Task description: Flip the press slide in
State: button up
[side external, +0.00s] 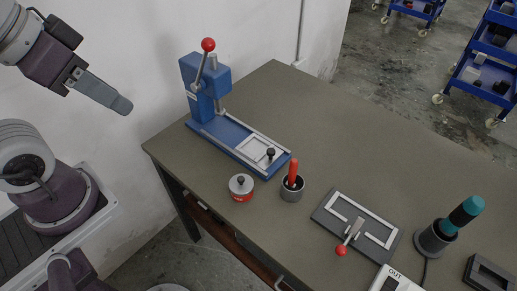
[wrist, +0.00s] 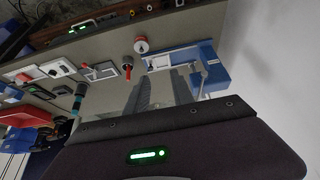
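The blue press (side external: 206,85) stands at the table's back left edge, its lever raised and topped by a red ball (side external: 208,44). Its slide (side external: 258,150), a pale plate with a black knob (side external: 270,153), sits at the front end of the blue base rail, out from under the press head. In the wrist view the press (wrist: 212,72) is at the right, with the slide (wrist: 159,62) left of it. My gripper (side external: 123,106) is in the air left of the press, well apart from it and empty. In the wrist view its fingers (wrist: 163,75) look spread.
A red-and-silver round pot (side external: 241,188) and a cup with a red-handled tool (side external: 292,187) stand in front of the slide. A grey fixture with a red-knobbed lever (side external: 355,228) and a teal-topped tool (side external: 450,228) are farther right. The table's back right is clear.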

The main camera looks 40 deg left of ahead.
jog(key=w+m, duration=0.1)
jog(key=w+r+m, duration=0.1)
jog(key=w, duration=0.1)
jog(key=shift+d+g, duration=0.15)
jog(key=shift+g, duration=0.15)
grip_shut()
jog(key=w+d+f+m+g+y, duration=0.1)
jog(key=w+d+f+m, duration=0.15)
jog(key=w+m, duration=0.4)
jog(key=w+d+f+m+g, duration=0.15)
jog(key=w+d+m, duration=0.25)
jog(key=w, duration=0.5)
jog(key=w+d+f+m, duration=0.2)
jog(key=d+f+m, duration=0.1)
jog(key=f, duration=0.3)
jog(key=w+d+f+m+y, duration=0.1)
jog(key=w+d+f+m, duration=0.2)
jog(key=f, duration=0.3)
jog(key=w+d+f+m+g+y, duration=0.1)
jog(key=w+d+f+m, duration=0.1)
jog(key=d+f+m, duration=0.2)
jog(key=shift+w+f+m, duration=0.2)
jog(key=shift+f+m, duration=0.05)
jog(key=shift+f, duration=0.45)
jog(key=shift+w+f+m, duration=0.15)
jog(key=shift+f+m, duration=0.05)
jog(key=shift+f, duration=0.45)
